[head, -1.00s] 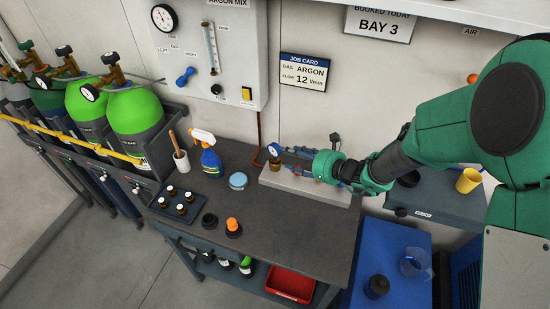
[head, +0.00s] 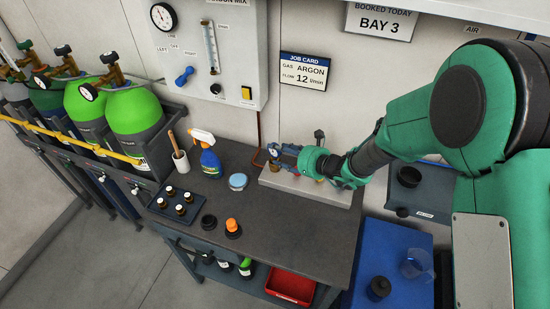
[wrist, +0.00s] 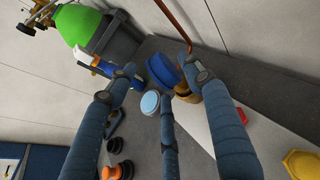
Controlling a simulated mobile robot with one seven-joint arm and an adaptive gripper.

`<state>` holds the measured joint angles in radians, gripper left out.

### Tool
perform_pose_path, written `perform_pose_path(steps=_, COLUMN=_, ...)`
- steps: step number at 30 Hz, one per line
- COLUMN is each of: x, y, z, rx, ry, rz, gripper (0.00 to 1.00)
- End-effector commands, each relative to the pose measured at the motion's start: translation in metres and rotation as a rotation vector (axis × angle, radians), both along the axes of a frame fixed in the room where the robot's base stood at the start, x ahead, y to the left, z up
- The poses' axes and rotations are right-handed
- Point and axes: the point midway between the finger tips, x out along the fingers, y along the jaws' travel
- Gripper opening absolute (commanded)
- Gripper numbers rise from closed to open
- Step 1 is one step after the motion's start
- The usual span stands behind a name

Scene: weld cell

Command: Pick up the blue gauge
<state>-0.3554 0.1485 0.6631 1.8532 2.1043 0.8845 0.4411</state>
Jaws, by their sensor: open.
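The blue gauge (wrist: 163,70) shows in the wrist view as a thick blue disc with a brass fitting (wrist: 188,94) beside it, at the end of a pale grey block (wrist: 215,135). In the head view the block (head: 315,190) lies at the back of the dark bench, and the gauge is mostly hidden behind my fingers. My gripper (head: 283,154) is open. In the wrist view its fingers spread around the gauge, one left, one right and one below. I cannot tell whether any finger touches it.
A red part (wrist: 243,115) and a yellow part (wrist: 301,163) sit farther along the block. A light blue tin (head: 238,181), a spray bottle (head: 209,158) and a tray of small bottles (head: 165,208) stand to the left. The bench front middle (head: 290,226) is clear.

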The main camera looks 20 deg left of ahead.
Motion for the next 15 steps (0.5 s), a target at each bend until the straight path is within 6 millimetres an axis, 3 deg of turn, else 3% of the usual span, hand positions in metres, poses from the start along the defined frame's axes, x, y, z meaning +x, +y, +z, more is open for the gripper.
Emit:
perform_pose_path(steps=7, x=0.01, y=0.024, z=-0.015, rx=-0.001, ry=0.001, rz=0.002, gripper=0.51)
perform_pose_path(steps=15, x=0.014, y=0.032, z=-0.017, rx=0.0, ry=0.0, rz=-0.001, gripper=0.51)
